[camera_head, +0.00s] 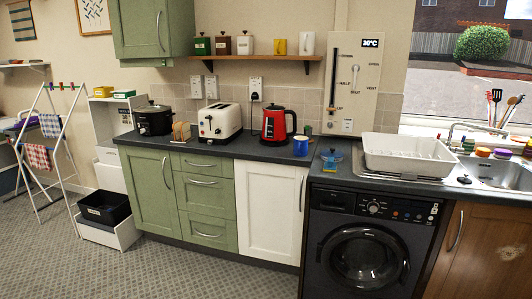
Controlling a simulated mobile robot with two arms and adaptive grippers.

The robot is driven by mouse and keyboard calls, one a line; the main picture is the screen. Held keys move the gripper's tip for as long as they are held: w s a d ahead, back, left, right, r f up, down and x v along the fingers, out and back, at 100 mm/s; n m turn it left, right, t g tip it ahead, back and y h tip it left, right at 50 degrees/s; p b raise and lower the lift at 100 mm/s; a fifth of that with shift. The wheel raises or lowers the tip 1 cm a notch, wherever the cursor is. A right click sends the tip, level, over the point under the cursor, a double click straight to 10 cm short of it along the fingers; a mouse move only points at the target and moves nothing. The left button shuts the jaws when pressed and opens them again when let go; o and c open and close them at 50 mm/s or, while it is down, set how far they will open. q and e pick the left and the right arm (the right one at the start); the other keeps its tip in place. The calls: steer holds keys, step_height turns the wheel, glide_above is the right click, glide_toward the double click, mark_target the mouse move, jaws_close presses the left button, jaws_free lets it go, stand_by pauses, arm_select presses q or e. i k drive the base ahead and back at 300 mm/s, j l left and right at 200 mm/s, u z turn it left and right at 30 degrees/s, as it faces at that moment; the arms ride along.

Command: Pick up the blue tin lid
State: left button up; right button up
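A small blue, low object with a raised middle (331,156), which may be the blue tin lid, lies on the dark worktop above the washing machine, left of the white dish rack. It is too small to make out clearly. A blue and yellow item (328,168) sits just in front of it, near the worktop edge. A blue mug (300,146) stands to its left. Neither of my grippers shows in the head view.
The dark worktop (252,148) carries a red kettle (278,124), a white toaster (220,122) and a black slow cooker (153,119). The white dish rack (408,155) stands beside the sink (497,171). A drying rack (66,150) stands at left. The grey floor (180,272) in front is clear.

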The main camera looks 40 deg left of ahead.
mark_target(332, 152)
steer(key=u, duration=0.9)
steer(key=i+l+u, duration=0.1)
steer(key=u, duration=0.35)
steer(key=i+l+u, duration=0.2)
steer(key=u, duration=0.3)
